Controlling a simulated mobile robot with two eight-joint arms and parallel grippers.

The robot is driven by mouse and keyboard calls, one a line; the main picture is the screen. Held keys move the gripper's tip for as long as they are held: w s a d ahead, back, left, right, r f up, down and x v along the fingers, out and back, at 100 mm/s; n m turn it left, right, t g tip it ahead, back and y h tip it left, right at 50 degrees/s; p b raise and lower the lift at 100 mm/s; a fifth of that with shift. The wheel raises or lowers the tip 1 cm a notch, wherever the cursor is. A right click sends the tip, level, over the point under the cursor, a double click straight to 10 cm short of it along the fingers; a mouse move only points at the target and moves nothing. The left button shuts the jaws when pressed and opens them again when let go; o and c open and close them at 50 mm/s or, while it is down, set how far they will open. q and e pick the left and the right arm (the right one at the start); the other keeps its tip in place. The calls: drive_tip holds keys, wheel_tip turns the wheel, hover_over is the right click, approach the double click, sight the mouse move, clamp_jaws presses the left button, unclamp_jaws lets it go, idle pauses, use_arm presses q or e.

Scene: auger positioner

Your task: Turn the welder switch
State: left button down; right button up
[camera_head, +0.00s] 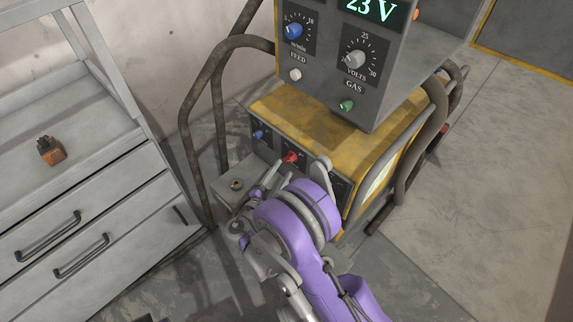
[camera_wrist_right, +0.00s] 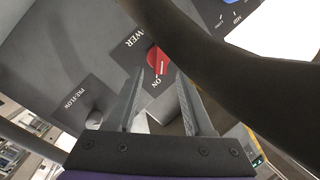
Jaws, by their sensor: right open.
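The red welder switch (camera_wrist_right: 158,60) is a round knob with a white pointer mark, on a dark plate labelled POWER, with ON beside it. In the head view the red switch (camera_head: 290,157) sits low on the front of the yellow and grey welder (camera_head: 316,118). My right gripper (camera_head: 268,180) is close in front of that panel, partly hidden by its own purple arm. In the wrist view the right gripper (camera_wrist_right: 159,74) is open and empty. Its fingertips point at the switch, one toward each side; I cannot tell whether they touch it. My left gripper is out of view.
Above is a control box with a blue feed knob (camera_head: 293,31), a grey volts knob (camera_head: 355,59) and a green gas knob (camera_head: 347,105). A bent tube frame (camera_head: 186,115) stands left of the welder. A grey drawer cabinet (camera_head: 95,185) holds an orange-black item (camera_head: 52,151).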

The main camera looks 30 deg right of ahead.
drive_tip(key=v, duration=0.7)
idle(0.3)
